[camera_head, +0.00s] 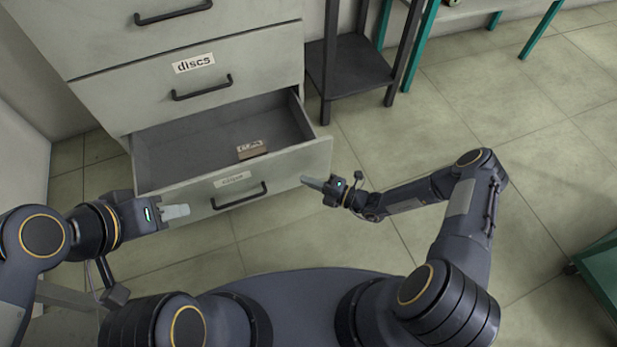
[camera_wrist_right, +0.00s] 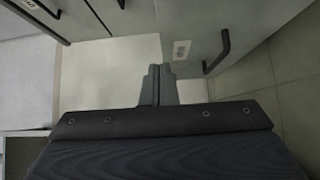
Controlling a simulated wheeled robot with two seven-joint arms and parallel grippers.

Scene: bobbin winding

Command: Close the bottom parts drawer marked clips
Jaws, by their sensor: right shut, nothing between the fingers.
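The bottom drawer (camera_head: 290,165), marked clips, is pulled out of the grey cabinet. Its label (camera_head: 233,179) and black handle (camera_head: 239,196) are on its front, and the handle also shows in the right wrist view (camera_wrist_right: 217,52). A small brown labelled box (camera_head: 252,150) lies inside. My right gripper (camera_head: 309,182) is shut and empty, near the right end of the drawer front; whether it touches is unclear. Its closed fingers show in the right wrist view (camera_wrist_right: 158,84). My left gripper (camera_head: 176,212) is in front of the drawer's left end; its finger gap is hard to make out.
The drawer marked discs (camera_head: 195,80) above is shut. A dark stand (camera_head: 350,65) is right of the cabinet, with teal-legged furniture (camera_head: 425,40) beyond. A green cart (camera_head: 600,265) stands at the right edge. The tiled floor between is clear.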

